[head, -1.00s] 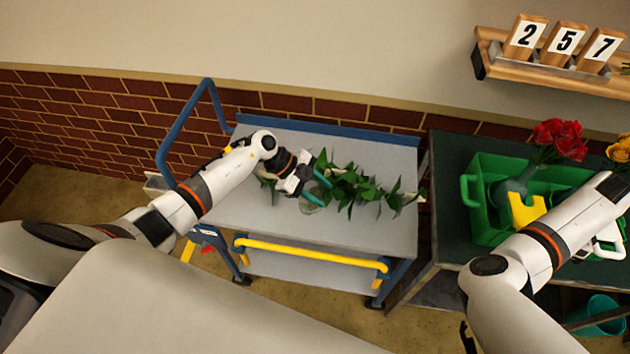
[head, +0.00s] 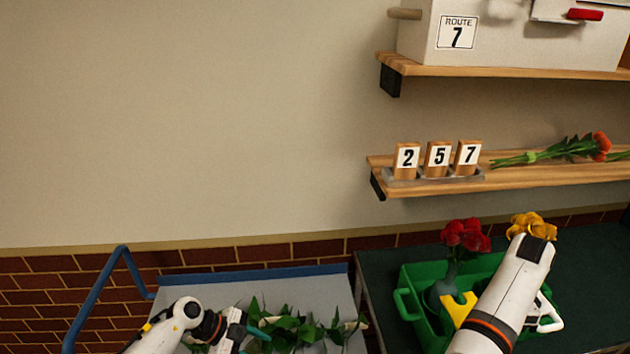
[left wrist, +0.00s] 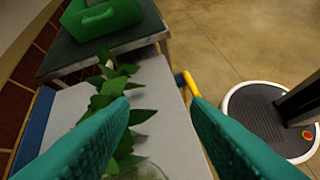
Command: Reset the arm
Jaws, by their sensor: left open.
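My left gripper (head: 246,334) is above the grey cart top (head: 262,292), at the left end of the green leafy stems (head: 300,328). In the left wrist view the teal fingers of my left gripper (left wrist: 160,108) are spread wide with nothing held between them. The leafy stems (left wrist: 112,100) lie on the cart below and beyond the fingers, partly hidden by the left finger. My right arm reaches over the green tote (head: 408,300) in the head view; its gripper does not show.
A vase with red flowers (head: 466,236) and yellow flowers (head: 532,226) are at the tote. Wall shelves hold number blocks (head: 438,158), an orange-red flower (head: 598,146) and a Route 7 box (head: 500,40). A blue rail (head: 135,265) edges the cart. A round base (left wrist: 262,118) stands on the floor.

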